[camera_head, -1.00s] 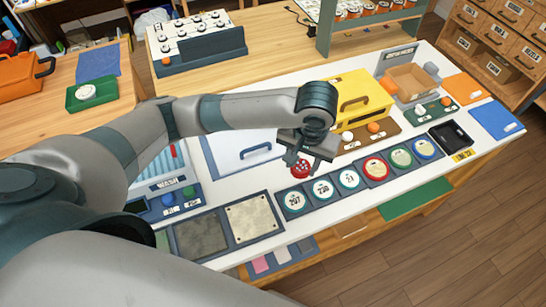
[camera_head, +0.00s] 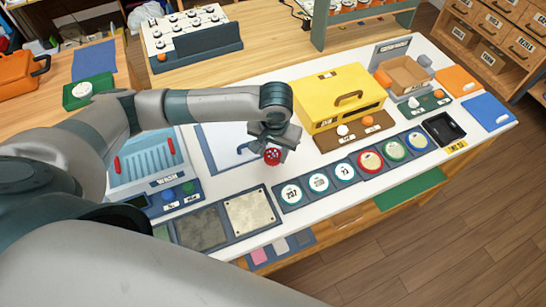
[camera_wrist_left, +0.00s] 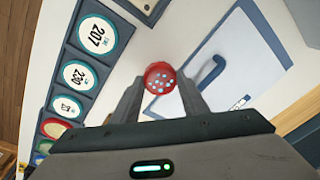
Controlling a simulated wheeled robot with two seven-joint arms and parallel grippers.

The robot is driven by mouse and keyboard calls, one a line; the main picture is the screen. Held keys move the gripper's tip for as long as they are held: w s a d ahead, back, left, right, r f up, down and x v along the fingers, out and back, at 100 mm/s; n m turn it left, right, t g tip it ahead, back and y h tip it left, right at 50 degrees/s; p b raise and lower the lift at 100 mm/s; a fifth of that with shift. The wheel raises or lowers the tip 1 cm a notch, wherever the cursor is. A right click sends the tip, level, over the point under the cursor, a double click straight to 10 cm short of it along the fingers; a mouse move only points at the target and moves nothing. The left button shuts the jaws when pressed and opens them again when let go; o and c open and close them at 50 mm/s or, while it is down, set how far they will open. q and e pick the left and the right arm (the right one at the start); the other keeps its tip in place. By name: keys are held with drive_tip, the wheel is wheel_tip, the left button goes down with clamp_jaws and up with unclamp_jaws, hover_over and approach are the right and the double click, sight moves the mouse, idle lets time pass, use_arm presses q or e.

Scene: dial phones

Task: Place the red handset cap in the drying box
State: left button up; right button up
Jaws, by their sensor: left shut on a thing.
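The red handset cap (camera_head: 272,156) is a small round red piece with pale dots on its face. My left gripper (camera_head: 270,148) is shut on it and holds it near the right edge of a white panel with a blue handle (camera_head: 212,133). In the left wrist view the cap (camera_wrist_left: 160,88) sits between the fingertips, with the blue handle (camera_wrist_left: 205,76) beyond it. A yellow box (camera_head: 340,97) with a handle on top stands to the right. No readable label shows which of these is the drying box. My right gripper is not in view.
A row of round number dials (camera_head: 318,182) lies along the front of the table. A blue basin marked WASH (camera_head: 150,160) is to the left. Two square plates (camera_head: 248,211) lie in front. A black tray (camera_head: 445,129) and an open brown box (camera_head: 405,74) are at the right.

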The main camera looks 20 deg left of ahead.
sight(273, 156)
use_arm(q)
wheel_tip(273, 156, down, 3)
drive_tip(key=shift+r+p, duration=0.1)
drive_tip(key=shift+p, duration=0.4)
drive_tip(key=shift+f, duration=0.35)
drive_tip(key=o, duration=0.7)
drive_tip(key=shift+f, duration=0.1)
drive_tip(key=shift+o, duration=0.2)
drive_tip(key=shift+r, duration=0.65)
drive_tip(key=r+b, duration=0.1)
drive_tip(key=r, duration=0.2)
drive_tip(key=r+b, duration=0.1)
drive_tip(key=r, duration=0.3)
drive_tip(key=s+r, duration=0.1)
drive_tip(key=r, duration=0.3)
drive_tip(key=shift+s+d+b, duration=0.1)
drive_tip(key=shift+d+b, duration=0.3)
